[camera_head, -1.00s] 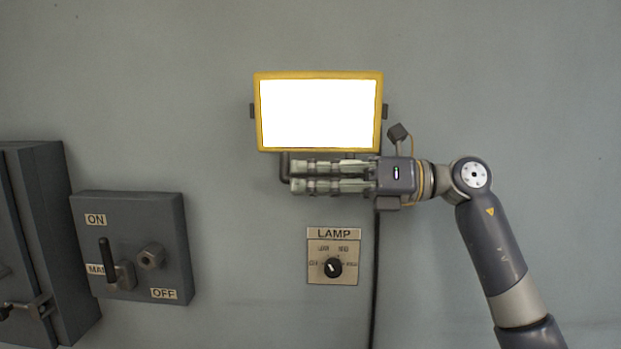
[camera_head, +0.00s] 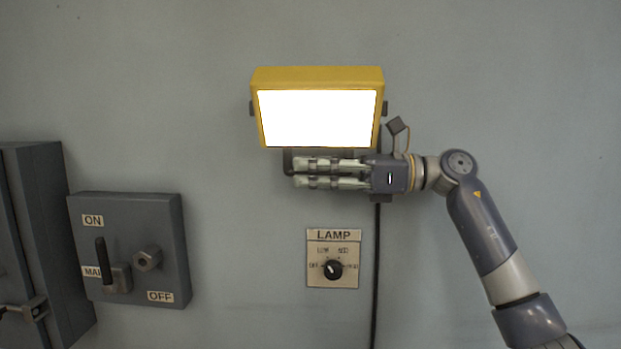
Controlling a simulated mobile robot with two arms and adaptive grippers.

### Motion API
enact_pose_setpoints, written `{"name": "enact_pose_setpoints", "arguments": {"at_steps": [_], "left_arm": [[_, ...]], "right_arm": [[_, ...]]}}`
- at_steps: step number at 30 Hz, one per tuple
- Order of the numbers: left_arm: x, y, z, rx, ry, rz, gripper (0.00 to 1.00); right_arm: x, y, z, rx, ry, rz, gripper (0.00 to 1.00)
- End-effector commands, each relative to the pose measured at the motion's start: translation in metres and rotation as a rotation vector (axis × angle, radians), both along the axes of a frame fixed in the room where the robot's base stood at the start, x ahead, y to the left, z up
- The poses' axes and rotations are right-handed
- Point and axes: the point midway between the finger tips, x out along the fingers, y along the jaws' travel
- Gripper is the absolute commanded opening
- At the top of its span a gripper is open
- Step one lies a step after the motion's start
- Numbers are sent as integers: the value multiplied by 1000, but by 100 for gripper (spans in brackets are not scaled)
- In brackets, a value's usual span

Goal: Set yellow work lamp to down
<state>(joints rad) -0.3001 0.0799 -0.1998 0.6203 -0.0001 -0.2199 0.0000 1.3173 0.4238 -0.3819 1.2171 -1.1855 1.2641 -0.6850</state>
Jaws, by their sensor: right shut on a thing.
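The yellow work lamp (camera_head: 318,77) is mounted on the wall at the upper middle. Its white face (camera_head: 316,118) is lit and tilted downward, with the yellow top of the housing showing. My right gripper (camera_head: 298,173) comes in from the right, level, just under the lamp's lower edge. My left gripper is not in view.
A LAMP switch panel (camera_head: 346,278) with a black knob (camera_head: 333,269) is on the wall below the gripper. A grey ON/OFF switch box (camera_head: 168,225) with a lever stands at the left, beside a larger dark cabinet (camera_head: 45,230). A black cable (camera_head: 376,270) runs down the wall.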

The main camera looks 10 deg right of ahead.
Motion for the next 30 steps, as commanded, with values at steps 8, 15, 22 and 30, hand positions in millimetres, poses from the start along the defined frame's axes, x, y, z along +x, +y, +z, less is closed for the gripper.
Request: {"name": "enact_pose_setpoints", "arguments": {"at_steps": [8, 15, 22, 30], "left_arm": [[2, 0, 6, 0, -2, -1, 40], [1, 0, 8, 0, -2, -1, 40], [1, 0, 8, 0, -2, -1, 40], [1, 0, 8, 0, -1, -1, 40]], "right_arm": [[13, -4, 5, -3, -25, -5, 0], [16, -5, 8, 3, -23, -7, 0], [16, -6, 8, 5, -24, -7, 0], [16, -6, 9, 6, -24, -7, 31]]}}
